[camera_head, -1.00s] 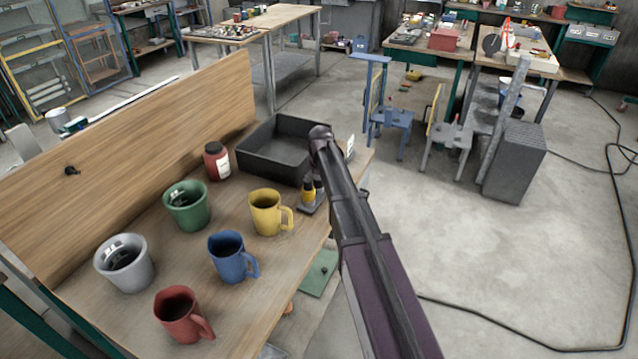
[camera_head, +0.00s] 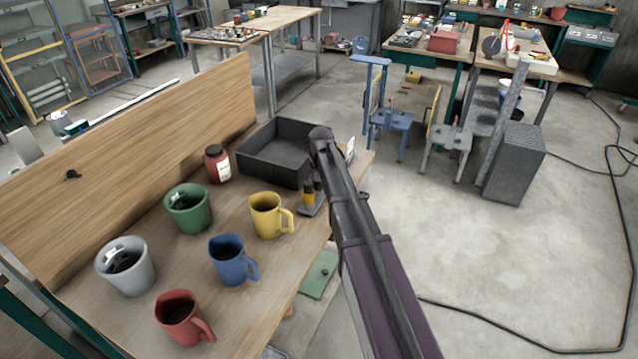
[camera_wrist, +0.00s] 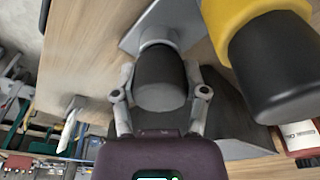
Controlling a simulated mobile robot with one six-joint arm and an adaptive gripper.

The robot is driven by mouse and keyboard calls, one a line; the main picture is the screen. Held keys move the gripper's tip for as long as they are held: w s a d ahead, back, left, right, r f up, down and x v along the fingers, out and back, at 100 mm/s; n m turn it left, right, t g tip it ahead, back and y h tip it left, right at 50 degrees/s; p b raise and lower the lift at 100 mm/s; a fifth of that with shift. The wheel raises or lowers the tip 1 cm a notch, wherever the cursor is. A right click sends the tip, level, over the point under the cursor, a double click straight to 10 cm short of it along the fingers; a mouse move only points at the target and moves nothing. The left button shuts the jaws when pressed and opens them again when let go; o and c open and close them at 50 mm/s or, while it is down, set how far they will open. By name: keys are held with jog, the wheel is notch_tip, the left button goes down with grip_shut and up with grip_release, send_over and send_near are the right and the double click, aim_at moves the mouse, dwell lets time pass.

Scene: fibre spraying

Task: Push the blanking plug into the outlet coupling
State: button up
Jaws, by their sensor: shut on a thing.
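In the wrist view my gripper (camera_wrist: 162,92) is shut on the black cylindrical plug (camera_wrist: 160,72), one finger on each side. The plug's far end meets a light grey ring, which looks like the outlet coupling (camera_wrist: 158,37), on a grey plate (camera_wrist: 185,20). I cannot tell how deep the plug sits. A yellow fitting (camera_wrist: 228,14) with a thick black end (camera_wrist: 275,65) stands close to the right of the plug. In the head view the small fixture's yellow fitting (camera_head: 308,198) shows beside my arm; my fingers and the coupling are hidden or too small there.
A black open tray (camera_head: 245,160) lies behind the fixture. A red bottle (camera_head: 217,165), a yellow mug (camera_head: 265,215), a blue mug (camera_head: 232,262) and several other mugs stand on the wooden table to the left. The table's right edge is close to the fixture.

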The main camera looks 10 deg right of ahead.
aim_at(318, 177)
jog(key=shift+r+p, duration=4.4)
jog(key=shift+r, duration=0.25)
